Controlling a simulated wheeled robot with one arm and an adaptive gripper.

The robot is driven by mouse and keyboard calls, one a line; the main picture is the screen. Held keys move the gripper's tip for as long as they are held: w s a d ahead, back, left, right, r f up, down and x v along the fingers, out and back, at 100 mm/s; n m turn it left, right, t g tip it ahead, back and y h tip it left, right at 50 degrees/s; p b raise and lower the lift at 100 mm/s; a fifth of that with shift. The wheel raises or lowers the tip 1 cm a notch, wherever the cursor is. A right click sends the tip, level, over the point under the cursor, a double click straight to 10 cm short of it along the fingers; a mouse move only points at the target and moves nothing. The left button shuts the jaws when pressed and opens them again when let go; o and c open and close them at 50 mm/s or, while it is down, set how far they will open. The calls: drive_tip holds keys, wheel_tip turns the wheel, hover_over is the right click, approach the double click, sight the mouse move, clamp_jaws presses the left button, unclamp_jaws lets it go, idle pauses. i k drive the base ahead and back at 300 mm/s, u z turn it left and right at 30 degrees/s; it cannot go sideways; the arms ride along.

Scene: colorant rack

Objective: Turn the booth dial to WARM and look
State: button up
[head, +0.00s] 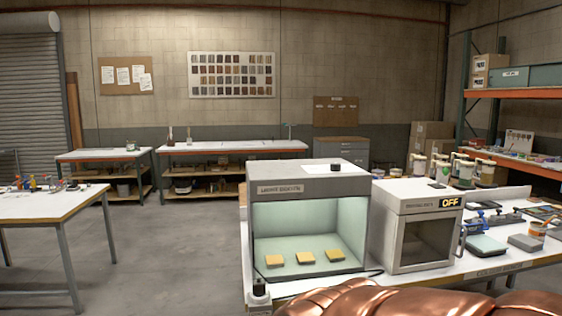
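The light booth (308,188) is a grey box with an open front on the white table at the right of the head view. Its inside is lit pale greenish, and three small yellow-tan blocks (305,257) sit in a row on its floor. A small black knob-like part (259,288) stands at the booth's front left corner; it may be the dial, but its setting is too small to read. A white plate with a small dark piece (350,168) lies on top of the booth. My gripper is not in view.
A grey cabinet (416,203) with an OFF display stands right of the booth. Several jars and tools crowd the table's right side. A copper-coloured curved surface, probably mine, covers the bottom right. Another white table (40,205) stands left, with clear floor between.

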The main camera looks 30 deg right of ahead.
sight(335, 167)
drive_tip(key=u, duration=0.15)
drive_tip(key=i, duration=0.6)
drive_tip(key=z, duration=0.6)
drive_tip(key=i, duration=0.5)
drive_tip(key=z, duration=0.55)
